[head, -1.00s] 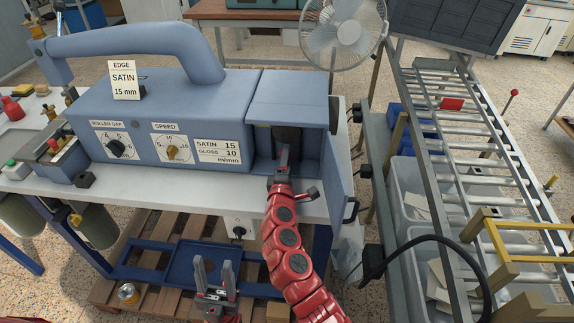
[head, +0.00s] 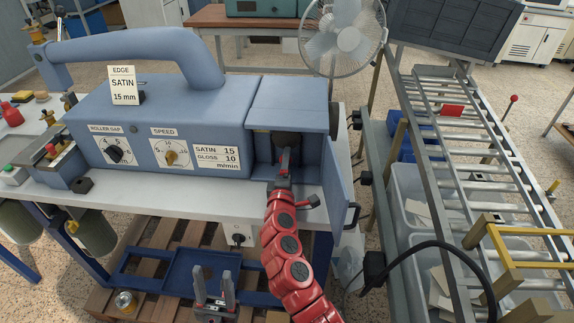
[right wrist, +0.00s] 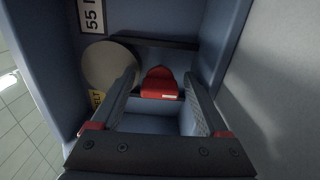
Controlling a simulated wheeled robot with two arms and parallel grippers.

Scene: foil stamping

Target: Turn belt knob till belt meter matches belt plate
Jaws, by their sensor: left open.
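In the right wrist view a red knob-like piece (right wrist: 158,84) sits between my fingers, inside a blue compartment. A grey round disc (right wrist: 108,66) is left of it; whether it is the belt meter I cannot tell. A yellow label (right wrist: 97,98), partly hidden, ends in "LT". My right gripper (head: 285,153) reaches into the open compartment of the blue machine; its fingers (right wrist: 165,100) are apart, one either side of the red piece, with no clear contact. My left gripper (head: 213,275) is open and empty, low in front of the bench.
The blue machine (head: 180,110) carries a roller gap dial (head: 115,150) and a speed dial (head: 172,155). The compartment's open door (head: 342,185) stands right of my right arm. A roller conveyor (head: 470,150) is further right. A blue shelf (head: 195,270) lies below the bench (head: 215,202).

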